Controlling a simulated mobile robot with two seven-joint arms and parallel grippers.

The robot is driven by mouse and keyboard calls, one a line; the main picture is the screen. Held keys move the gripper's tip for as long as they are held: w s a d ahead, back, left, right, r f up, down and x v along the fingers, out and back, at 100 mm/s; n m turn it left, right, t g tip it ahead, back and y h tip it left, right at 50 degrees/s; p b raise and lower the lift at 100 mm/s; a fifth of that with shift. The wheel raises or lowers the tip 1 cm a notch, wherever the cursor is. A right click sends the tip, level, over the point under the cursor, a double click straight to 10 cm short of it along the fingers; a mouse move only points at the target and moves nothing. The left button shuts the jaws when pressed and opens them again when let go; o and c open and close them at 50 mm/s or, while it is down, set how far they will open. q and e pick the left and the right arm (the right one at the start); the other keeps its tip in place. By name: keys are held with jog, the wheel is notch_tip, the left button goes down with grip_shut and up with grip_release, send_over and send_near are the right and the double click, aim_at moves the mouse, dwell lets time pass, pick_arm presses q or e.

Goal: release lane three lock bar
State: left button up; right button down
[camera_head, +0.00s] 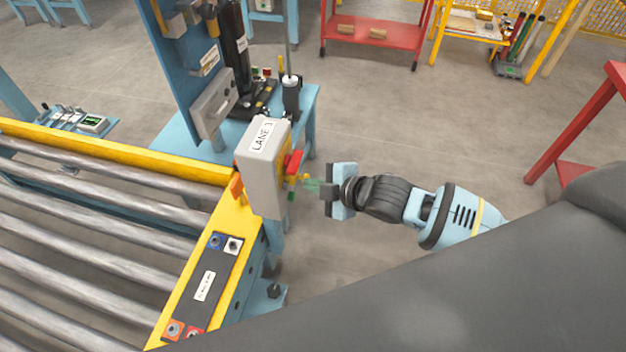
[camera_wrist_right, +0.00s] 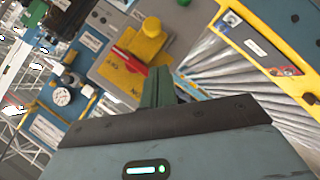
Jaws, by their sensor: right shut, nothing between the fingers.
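The grey box labelled LANE 3 (camera_head: 262,165) stands at the corner of the yellow conveyor frame (camera_head: 222,222). A red part (camera_head: 293,162) sticks out of its right face, with small yellow and green parts below it. My right gripper (camera_head: 310,186) is shut and empty, with its greenish fingertips close to this face. In the right wrist view, the shut fingers (camera_wrist_right: 160,88) point at a grey panel holding a red part (camera_wrist_right: 128,50) and a yellow block (camera_wrist_right: 147,40). I cannot tell whether they touch, nor which part is the lock bar. My left gripper is out of view.
Metal rollers (camera_head: 95,215) fill the left side. A dark button panel (camera_head: 208,285) lies on the frame below the box. A blue bench (camera_head: 305,105) with fixtures stands behind it. Open grey floor lies to the right, before a red table (camera_head: 600,95).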

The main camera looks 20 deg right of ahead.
aim_at(297, 179)
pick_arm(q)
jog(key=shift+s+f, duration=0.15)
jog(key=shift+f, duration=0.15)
pick_arm(e)
jog(key=shift+w+d+f, duration=0.25)
jog(key=shift+w+f, duration=0.5)
jog(key=shift+w+d+f, duration=0.2)
jog(key=shift+w+f, duration=0.5)
jog(key=shift+w, duration=0.05)
